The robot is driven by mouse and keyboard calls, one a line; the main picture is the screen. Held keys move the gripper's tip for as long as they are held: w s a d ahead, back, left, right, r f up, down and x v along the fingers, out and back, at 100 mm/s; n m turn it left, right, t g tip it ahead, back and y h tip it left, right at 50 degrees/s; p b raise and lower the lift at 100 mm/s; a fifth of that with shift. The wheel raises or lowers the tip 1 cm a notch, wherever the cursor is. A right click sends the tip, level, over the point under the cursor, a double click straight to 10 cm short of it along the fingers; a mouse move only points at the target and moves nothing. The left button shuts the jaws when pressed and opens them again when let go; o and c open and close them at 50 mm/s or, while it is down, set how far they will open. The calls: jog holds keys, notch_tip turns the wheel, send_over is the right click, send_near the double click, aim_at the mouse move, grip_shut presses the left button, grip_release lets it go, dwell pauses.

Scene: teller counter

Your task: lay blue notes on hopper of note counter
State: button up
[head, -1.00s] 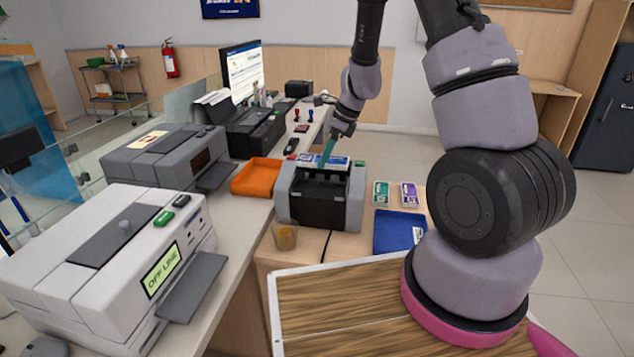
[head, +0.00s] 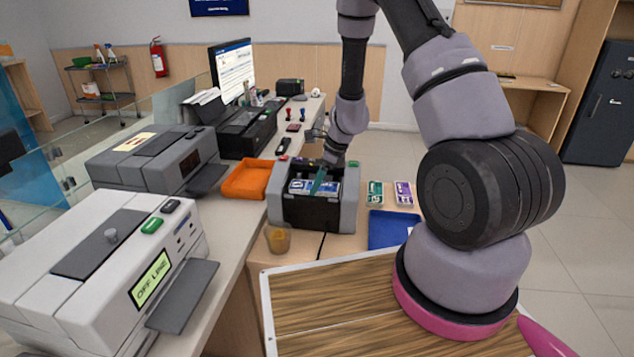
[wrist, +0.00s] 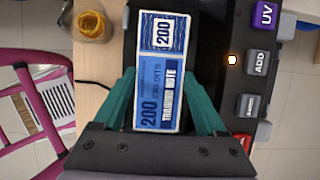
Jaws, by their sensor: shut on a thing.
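The blue notes (wrist: 163,75) are a blue and white bundle marked 200. In the wrist view they lie lengthwise between the teal fingers of my gripper (wrist: 163,100), which is shut on them. In the head view the notes (head: 314,186) are over the top opening of the grey and black note counter (head: 348,200), with my gripper (head: 318,184) at their back. Whether they rest on the hopper or hang just above it, I cannot tell. The counter's buttons, such as ADD, show at the right of the wrist view.
An orange tray (head: 248,179) stands left of the counter, and an amber cup (head: 278,239) in front. Green notes (head: 375,193), purple notes (head: 403,193) and a blue tray (head: 391,229) lie to the right. A white machine (head: 95,255) stands at the near left.

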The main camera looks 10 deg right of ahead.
jog(key=o, duration=1.4)
jog(key=shift+f, duration=0.1)
jog(key=shift+o, duration=0.2)
jog(key=s+d+r+n+t, duration=0.1)
jog(key=s+d+r+n, duration=0.15)
jog(key=r, duration=0.95)
jog(key=s+d+r+n, duration=0.1)
jog(key=s+r+n, duration=0.15)
jog(key=r, duration=0.85)
jog(key=s+d+r+n+t+h, duration=0.2)
jog(key=s+r+n+t, duration=0.2)
jog(key=s+r+n, duration=0.9)
jog(key=s+r, duration=0.5)
jog(key=s, duration=0.2)
jog(key=shift+d+r+t, duration=0.15)
jog(key=shift+r+t, duration=0.15)
jog(key=shift+r, duration=0.1)
jog(key=shift+s, duration=0.1)
